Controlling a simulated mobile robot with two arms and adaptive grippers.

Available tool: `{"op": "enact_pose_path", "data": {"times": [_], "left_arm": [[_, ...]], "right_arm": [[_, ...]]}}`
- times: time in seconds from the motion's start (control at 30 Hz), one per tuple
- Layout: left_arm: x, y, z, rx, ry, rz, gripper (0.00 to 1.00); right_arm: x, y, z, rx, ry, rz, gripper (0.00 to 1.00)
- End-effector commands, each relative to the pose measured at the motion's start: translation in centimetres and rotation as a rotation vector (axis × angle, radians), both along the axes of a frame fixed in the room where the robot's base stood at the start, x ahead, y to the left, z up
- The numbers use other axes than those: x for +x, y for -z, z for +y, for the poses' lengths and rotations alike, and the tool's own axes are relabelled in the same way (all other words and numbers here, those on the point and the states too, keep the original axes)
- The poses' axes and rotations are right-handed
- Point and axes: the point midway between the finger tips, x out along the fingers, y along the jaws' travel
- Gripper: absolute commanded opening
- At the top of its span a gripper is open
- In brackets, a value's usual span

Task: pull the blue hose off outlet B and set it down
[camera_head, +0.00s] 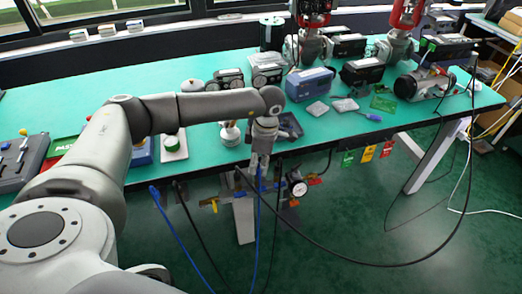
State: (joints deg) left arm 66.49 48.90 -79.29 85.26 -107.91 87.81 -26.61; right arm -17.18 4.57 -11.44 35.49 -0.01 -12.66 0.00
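My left gripper (260,166) points down in front of the table's front edge, at the end of the arm from the left. A blue hose (258,225) hangs straight down directly below its fingertips. The hose's upper end is hidden at the fingers, so I cannot tell whether they grip it or whether it sits on an outlet. Another blue hose (175,232) hangs further left, its top near the bench front. No outlet B label can be read. My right gripper is not in view.
A pressure gauge (297,187) and a yellow-handled valve (213,203) sit below the bench edge. A black hose (330,247) loops across the front. The green tabletop (60,95) has free room at back left; devices crowd the right.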

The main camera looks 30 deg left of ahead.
Motion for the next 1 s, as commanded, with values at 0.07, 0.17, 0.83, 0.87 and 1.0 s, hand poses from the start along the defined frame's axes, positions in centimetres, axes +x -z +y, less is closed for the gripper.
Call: {"op": "enact_pose_path", "data": {"times": [0.07,0.17,0.83,0.87,1.0], "left_arm": [[-0.2,1.3,0.1,0.000,0.001,0.004,0.29],[-0.2,2.6,0.2,-0.001,0.001,0.003,0.29],[-0.2,4.0,0.3,-0.001,0.001,0.001,0.04],[-0.2,4.0,0.3,-0.001,0.002,0.001,0.00],[-0.2,3.9,0.3,-0.001,0.001,0.001,0.07]], "right_arm": [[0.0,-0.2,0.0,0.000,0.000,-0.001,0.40],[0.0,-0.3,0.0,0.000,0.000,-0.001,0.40],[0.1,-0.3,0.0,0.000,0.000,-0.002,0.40],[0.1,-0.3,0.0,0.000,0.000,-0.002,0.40],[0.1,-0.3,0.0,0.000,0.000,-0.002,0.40]]}}
